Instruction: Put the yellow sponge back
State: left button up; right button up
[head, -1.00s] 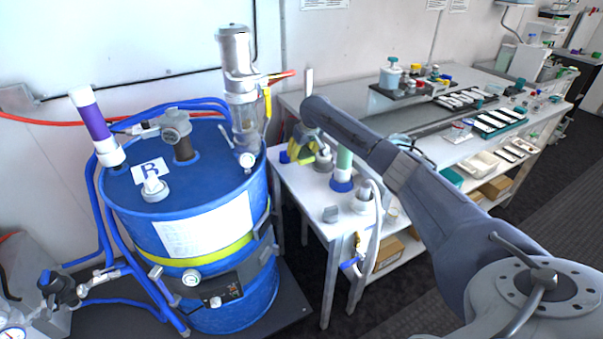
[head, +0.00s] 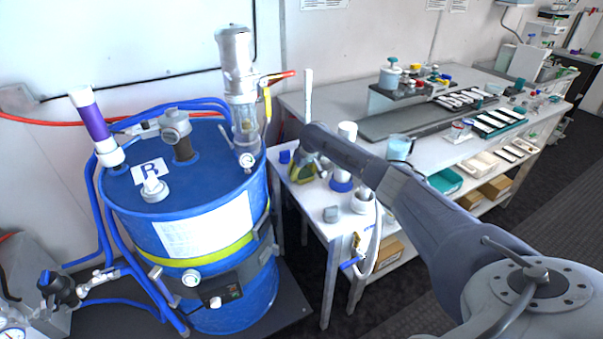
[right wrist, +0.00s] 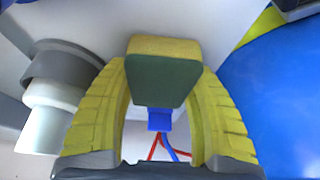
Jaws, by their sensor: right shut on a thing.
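The sponge (right wrist: 162,78) shows in the right wrist view as a small block with a yellow top and a dark green face. My right gripper (right wrist: 166,85), with ribbed yellow fingers, is shut on it, one finger at each side. In the head view my right gripper (head: 302,172) is low over the near left end of the white side table (head: 310,212), beside the blue drum. The sponge cannot be made out there; the gripper and wrist hide it. I cannot tell whether it touches the table. My left gripper is not in view.
The blue drum (head: 215,215) stands close left of the gripper. A long bench (head: 440,125) with trays is behind.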

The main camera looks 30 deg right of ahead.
jog(key=shift+f, duration=0.1)
jog(key=o, duration=1)
jog(key=v, duration=1.2)
